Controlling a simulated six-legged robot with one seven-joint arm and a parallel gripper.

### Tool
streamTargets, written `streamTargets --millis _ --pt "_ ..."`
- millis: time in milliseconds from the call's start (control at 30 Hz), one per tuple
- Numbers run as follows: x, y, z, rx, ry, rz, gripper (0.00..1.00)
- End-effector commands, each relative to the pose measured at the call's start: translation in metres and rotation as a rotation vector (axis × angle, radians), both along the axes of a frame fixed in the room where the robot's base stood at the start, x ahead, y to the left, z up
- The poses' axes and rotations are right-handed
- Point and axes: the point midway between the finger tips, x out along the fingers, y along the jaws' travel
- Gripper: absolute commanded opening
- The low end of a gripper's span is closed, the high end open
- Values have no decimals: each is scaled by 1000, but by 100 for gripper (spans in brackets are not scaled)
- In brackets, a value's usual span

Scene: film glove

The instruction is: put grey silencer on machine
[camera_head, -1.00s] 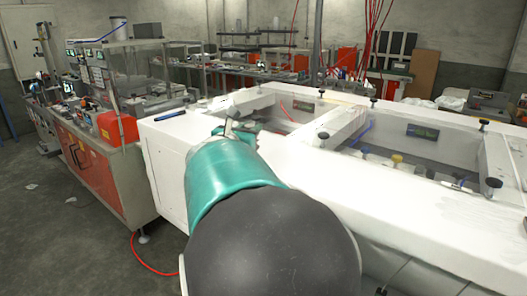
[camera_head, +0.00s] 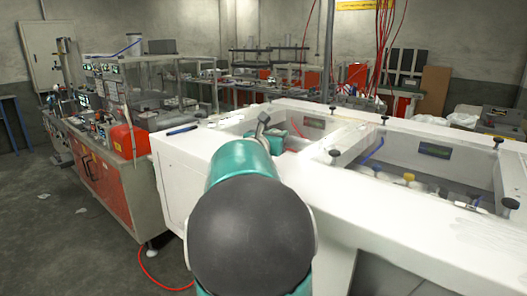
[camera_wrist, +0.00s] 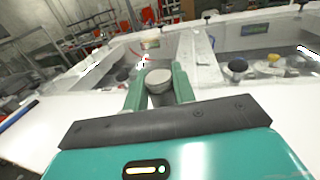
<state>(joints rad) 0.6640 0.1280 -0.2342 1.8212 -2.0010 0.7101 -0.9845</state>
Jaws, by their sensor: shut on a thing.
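The grey silencer (camera_wrist: 159,82) shows end-on in the wrist view as a rounded grey piece between the two green fingers of my gripper (camera_wrist: 159,90). My gripper is shut on it. In the head view, a small grey piece, likely the silencer (camera_head: 263,121), sticks up beyond my teal arm, which hides most of the gripper. The white machine (camera_head: 425,208) fills the right side of the head view, with sunken bays in its top. The silencer is held above the machine's left part; its exact height cannot be told.
A dark blue pen-like item (camera_head: 182,130) lies on the machine's white left top. Black knobs (camera_head: 509,203) stand up along its rims, and a yellow-capped part (camera_head: 409,178) sits in the right bay. An orange-fronted workbench (camera_head: 105,180) stands at the left.

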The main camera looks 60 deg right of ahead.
Motion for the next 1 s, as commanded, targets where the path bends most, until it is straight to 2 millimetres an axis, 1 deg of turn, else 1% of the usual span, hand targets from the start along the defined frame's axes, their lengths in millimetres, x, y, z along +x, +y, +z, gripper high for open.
streamTargets --millis 33,67,267,300,400,500,900,933,1000 --pt "5 -6 -9 1 4 0 3" --pt "7 -8 -14 2 4 0 3" --pt "15 -17 -27 -1 1 0 3" --pt "17 -20 -32 0 1 -1 3" --pt "16 -19 -48 2 3 0 3" --pt "16 -19 -58 -1 1 0 3" --pt "17 -18 -63 0 0 1 3" --pt "16 -18 -63 0 0 1 32" --pt "16 -18 -63 0 0 1 46"
